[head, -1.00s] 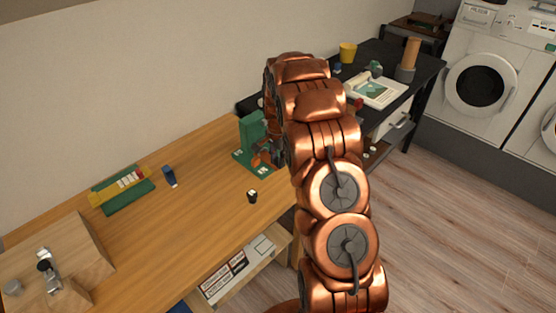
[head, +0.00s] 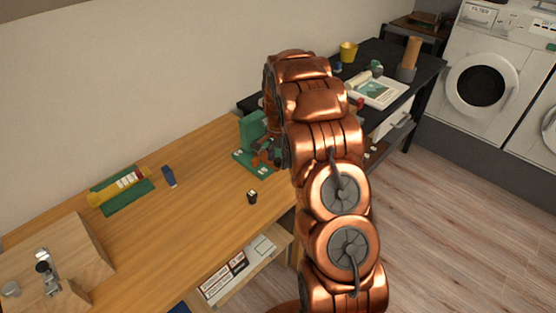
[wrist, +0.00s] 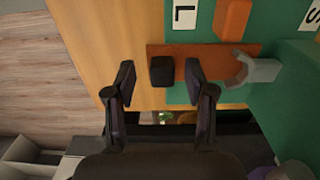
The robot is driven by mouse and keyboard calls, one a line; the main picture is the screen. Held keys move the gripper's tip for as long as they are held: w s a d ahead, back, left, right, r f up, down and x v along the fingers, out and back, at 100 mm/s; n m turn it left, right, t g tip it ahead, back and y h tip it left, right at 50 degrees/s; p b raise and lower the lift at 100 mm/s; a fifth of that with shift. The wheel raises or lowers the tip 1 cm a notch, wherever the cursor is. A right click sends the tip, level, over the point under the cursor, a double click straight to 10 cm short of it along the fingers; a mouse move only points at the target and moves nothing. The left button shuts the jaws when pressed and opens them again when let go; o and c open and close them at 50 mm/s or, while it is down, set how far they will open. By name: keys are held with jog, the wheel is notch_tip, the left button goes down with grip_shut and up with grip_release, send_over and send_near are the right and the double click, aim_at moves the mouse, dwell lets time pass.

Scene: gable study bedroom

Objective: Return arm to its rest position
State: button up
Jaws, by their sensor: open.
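My copper arm stands raised in the middle of the head view, bent over toward the wooden desk. My gripper (wrist: 160,80) is open in the wrist view, its two dark fingers apart. A small black block (wrist: 162,70) shows between the fingertips, with a gap on each side, by an orange-brown bar (wrist: 215,52). In the head view my gripper (head: 268,153) is small and partly hidden by the arm, close to a green stand (head: 253,130). The stand's base has white letter labels, one reading L (wrist: 185,15). Whether the fingers touch anything there cannot be told.
The desk (head: 205,190) holds a blue block (head: 169,176), a small dark cup-like item (head: 252,197), a green tray (head: 128,200) and a wooden block (head: 75,250). A black table (head: 425,66) with a book (head: 378,90) stands behind the arm. Open floor lies at right.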

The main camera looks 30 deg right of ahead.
jog(key=w+d+r, duration=0.1)
jog(key=w+r, duration=0.3)
jog(key=r, duration=0.4)
jog(key=s+a+r+n, duration=0.1)
jog(key=s+a+r, duration=0.25)
jog(key=s, duration=0.25)
jog(key=s+a+r+n, duration=0.1)
jog(key=s+a+r, duration=0.1)
jog(key=s+r, duration=0.35)
jog(key=s+a+n, duration=0.3)
jog(key=a+n, duration=0.1)
jog(key=a, duration=0.4)
jog(key=s+a+n, duration=0.3)
jog(key=s, duration=0.7)
jog(key=s+a+r+n+g, duration=0.1)
jog(key=s+a+n, duration=0.2)
jog(key=s, duration=0.7)
jog(key=s+a+n, duration=0.3)
jog(key=s+a, duration=0.1)
jog(key=s, duration=0.6)
jog(key=shift+a+r+g, duration=0.3)
